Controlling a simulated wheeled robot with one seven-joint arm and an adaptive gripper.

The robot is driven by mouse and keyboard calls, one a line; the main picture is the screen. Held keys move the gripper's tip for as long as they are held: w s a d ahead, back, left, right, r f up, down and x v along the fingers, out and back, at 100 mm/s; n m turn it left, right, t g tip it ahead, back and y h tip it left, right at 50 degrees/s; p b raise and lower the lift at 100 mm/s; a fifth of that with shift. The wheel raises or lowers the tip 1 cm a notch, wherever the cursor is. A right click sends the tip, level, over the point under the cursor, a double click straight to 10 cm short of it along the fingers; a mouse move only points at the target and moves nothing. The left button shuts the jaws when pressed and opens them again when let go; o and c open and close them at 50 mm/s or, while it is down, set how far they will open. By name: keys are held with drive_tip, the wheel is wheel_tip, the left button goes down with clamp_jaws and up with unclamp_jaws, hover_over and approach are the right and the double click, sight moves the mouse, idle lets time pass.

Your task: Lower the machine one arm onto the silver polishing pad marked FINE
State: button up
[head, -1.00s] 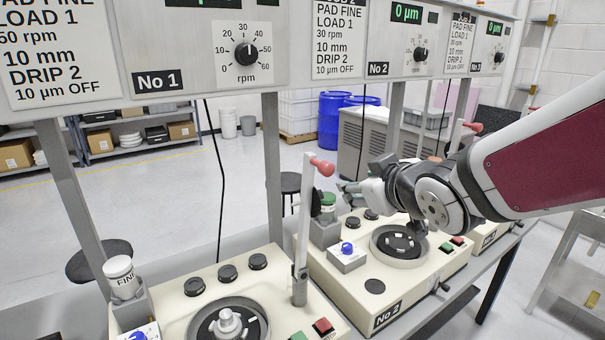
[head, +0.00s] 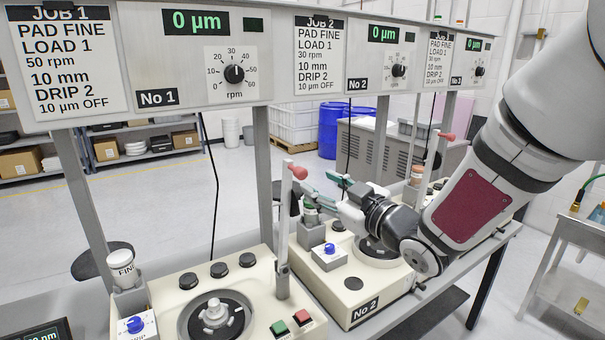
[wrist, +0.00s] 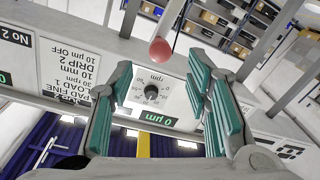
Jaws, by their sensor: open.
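Machine one's arm (head: 284,240) is a grey lever standing upright beside the No 1 unit, with a red knob (head: 297,171) on top. My gripper (head: 319,181) is open, its green fingers just right of the knob in the head view. In the wrist view, the red knob (wrist: 160,51) shows between the open fingers, near tip level; I see no contact. A dark round plate (head: 236,328) with a silver hub (head: 215,313) sits on machine one. A white-capped canister (head: 122,266) reads FINE. I cannot make out FINE on any pad.
The No 1 panel (head: 150,78) with a dial and a 0 µm display hangs above. A grey post (head: 262,165) stands behind the lever. Machine two (head: 325,292) lies under my arm. Several black discs and red and green buttons are on machine one's top.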

sight(304, 176)
drive_tip(key=x, duration=0.8)
drive_tip(key=shift+w+a+p, duration=0.2)
drive_tip(key=shift+w+p, duration=0.05)
drive_tip(key=shift+p, duration=0.1)
